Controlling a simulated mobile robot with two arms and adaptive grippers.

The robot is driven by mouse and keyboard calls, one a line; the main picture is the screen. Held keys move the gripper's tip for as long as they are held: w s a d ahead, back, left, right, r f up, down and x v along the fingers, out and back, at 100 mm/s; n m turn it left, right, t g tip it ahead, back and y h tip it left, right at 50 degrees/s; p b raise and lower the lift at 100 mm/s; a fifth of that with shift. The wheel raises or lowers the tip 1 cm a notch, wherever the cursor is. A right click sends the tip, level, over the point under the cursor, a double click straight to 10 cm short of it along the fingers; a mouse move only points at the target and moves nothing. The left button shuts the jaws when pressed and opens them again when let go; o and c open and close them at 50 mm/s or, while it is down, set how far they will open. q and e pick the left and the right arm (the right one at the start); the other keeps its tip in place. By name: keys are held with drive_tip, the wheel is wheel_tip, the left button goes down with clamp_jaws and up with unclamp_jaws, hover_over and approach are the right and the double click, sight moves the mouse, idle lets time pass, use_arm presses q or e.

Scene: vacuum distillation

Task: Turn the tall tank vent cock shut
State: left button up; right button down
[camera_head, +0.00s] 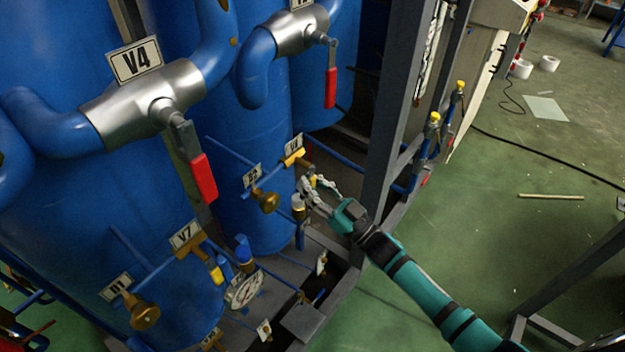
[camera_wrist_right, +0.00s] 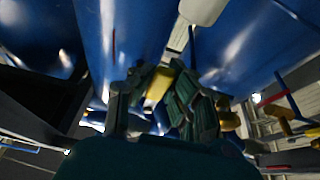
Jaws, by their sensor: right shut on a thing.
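My right gripper (camera_head: 316,187) reaches in from the lower right to the pipework in front of the narrower blue tank (camera_head: 262,130). Its fingers are closed around a small yellow cock handle, which shows between the ridged fingers in the right wrist view (camera_wrist_right: 158,84). A brass cock body (camera_head: 293,159) under a small label sits just above and left of the gripper. The label is too small to read surely. The fingers hide most of the handle, so its exact angle cannot be told. My left gripper is not in view.
A round brass knob (camera_head: 266,201) is close to the left of the gripper. A white-and-yellow fitting (camera_head: 298,206) stands just below it. A grey frame post (camera_head: 395,110) rises to the right. Large V4 valve with red lever (camera_head: 203,178) is upper left.

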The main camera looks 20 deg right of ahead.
drive_tip(key=shift+r+m, duration=0.1)
drive_tip(key=shift+m, duration=0.2)
drive_tip(key=c, duration=1.2)
unclamp_jaws()
drive_tip(key=shift+c, duration=0.2)
drive_tip(key=v, duration=1.2)
drive_tip(key=s+d+f+m+g+h+b, duration=0.1)
drive_tip(key=s+d+f+m+g+h, duration=0.2)
drive_tip(key=f, duration=0.9)
drive_tip(key=s+d+f+g+h, duration=0.1)
drive_tip(key=s+f+h, duration=0.3)
drive_tip(key=f, duration=0.7)
drive_tip(key=s+d+f+m+g+h+b, duration=0.15)
drive_tip(key=f+h, duration=0.35)
drive_tip(key=f, duration=0.7)
drive_tip(key=s+f+g, duration=0.3)
drive_tip(key=s+f, duration=0.3)
drive_tip(key=s, duration=0.4)
drive_tip(key=s+a+f+g+h, duration=0.1)
drive_tip(key=s+f+g, duration=0.3)
drive_tip(key=s, duration=0.6)
drive_tip(key=s+a+f+g, duration=0.1)
drive_tip(key=s+f+g, duration=0.3)
drive_tip(key=s+f, duration=0.4)
drive_tip(key=s, duration=0.2)
drive_tip(key=shift+s+f+h+b, duration=0.35)
drive_tip(key=shift+h+b, duration=0.05)
